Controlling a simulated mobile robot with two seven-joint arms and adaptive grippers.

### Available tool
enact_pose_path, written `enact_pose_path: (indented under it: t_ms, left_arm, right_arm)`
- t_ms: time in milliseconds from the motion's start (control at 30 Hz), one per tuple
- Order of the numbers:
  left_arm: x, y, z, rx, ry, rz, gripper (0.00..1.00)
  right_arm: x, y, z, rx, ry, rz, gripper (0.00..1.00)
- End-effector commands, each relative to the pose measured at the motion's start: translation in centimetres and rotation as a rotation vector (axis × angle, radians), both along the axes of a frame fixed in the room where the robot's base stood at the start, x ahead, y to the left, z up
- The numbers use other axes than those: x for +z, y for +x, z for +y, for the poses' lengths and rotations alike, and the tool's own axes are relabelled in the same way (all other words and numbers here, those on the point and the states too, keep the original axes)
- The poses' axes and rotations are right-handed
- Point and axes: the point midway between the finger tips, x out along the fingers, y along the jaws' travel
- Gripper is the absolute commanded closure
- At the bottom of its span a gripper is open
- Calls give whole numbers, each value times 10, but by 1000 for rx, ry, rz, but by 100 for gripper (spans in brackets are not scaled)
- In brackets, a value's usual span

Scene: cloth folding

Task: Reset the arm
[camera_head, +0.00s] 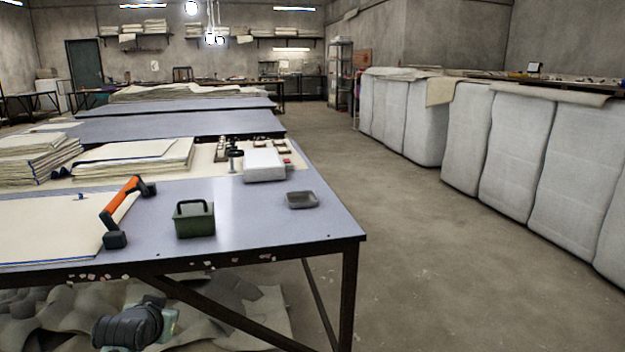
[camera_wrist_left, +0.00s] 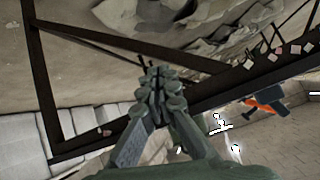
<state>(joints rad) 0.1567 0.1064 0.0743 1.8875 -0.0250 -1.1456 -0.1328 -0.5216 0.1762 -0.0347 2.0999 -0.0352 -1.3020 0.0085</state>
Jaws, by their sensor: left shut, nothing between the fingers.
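My left gripper (camera_wrist_left: 160,85) shows in the left wrist view with its green fingers together and nothing between them. Behind it are the dark frame (camera_wrist_left: 45,90) of the work table and the floor. In the head view, a dark grey joint of my arm (camera_head: 130,325) shows at the lower left, in front of the table's near edge and below the tabletop; the gripper's fingers cannot be made out there. My right gripper is in neither view.
The table (camera_head: 260,215) holds a green bin (camera_head: 194,219), a grey tray (camera_head: 302,200), an orange-handled tool (camera_head: 122,205), a white box (camera_head: 264,165) and cloth stacks (camera_head: 135,157). Cloth (camera_head: 235,315) lies under it. White padded bales (camera_head: 515,138) line the right; the aisle (camera_head: 400,220) is clear.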

Motion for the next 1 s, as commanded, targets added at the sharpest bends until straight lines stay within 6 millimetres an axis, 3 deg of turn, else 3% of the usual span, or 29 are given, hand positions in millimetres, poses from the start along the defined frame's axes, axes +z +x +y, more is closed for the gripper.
enact_pose_path:
  t_ms: [33, 200, 333, 500, 667, 1000]
  left_arm:
    - [-35, -28, -3, -2, 0, 70, 100]
    - [-124, -124, -14, -6, -7, 276, 100]
    - [-175, -202, -23, -9, -14, 425, 100]
    - [-211, -281, -31, -10, -22, 564, 100]
    - [-223, -314, -34, -8, -26, 620, 100]
    - [-224, -316, -35, -9, -26, 625, 100]
  right_arm:
    - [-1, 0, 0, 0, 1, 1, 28]
    - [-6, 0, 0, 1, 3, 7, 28]
    - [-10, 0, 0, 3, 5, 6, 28]
    - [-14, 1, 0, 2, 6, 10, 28]
    - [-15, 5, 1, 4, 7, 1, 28]
    - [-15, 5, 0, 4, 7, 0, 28]
